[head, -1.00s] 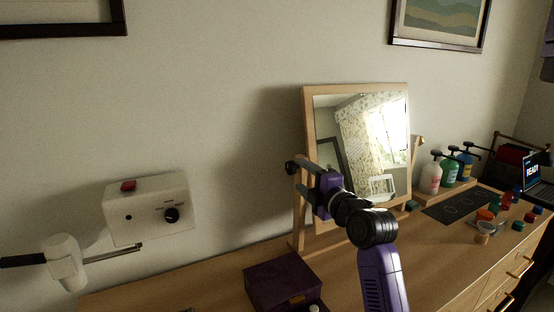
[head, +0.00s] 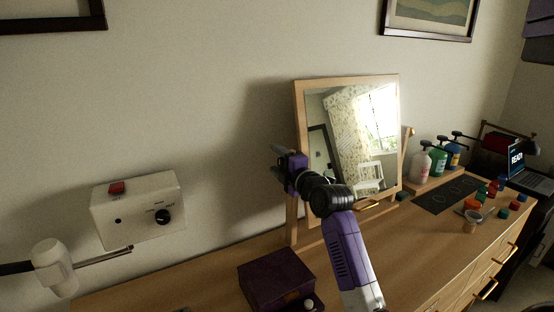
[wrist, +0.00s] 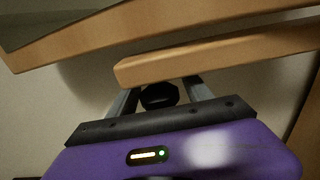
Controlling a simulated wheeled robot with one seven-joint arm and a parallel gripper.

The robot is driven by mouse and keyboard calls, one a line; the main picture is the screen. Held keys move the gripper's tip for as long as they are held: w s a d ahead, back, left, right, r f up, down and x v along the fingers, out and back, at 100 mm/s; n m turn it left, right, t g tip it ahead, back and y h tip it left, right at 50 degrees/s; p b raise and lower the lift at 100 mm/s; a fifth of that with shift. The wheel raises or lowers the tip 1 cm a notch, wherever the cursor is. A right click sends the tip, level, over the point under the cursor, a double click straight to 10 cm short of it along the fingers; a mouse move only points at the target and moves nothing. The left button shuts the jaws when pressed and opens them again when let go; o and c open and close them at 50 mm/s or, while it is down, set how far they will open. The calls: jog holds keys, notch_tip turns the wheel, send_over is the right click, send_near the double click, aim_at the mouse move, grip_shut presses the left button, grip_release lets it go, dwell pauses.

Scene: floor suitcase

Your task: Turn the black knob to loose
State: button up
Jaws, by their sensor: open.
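A black knob (wrist: 158,96) shows in the wrist view, in front of the pale wall beside a wooden bar. My gripper (wrist: 161,88) is open, with one grey finger on each side of the knob. I cannot tell whether either finger touches it. In the head view my gripper (head: 284,160) is at the left post of the wooden-framed tilting mirror (head: 340,150). There the knob cannot be told apart from the dark gripper parts. The mirror leans in its stand.
A dark purple box (head: 275,280) sits on the dresser below my arm. Bottles (head: 438,160) and small jars stand at right.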

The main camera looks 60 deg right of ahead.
grip_shut()
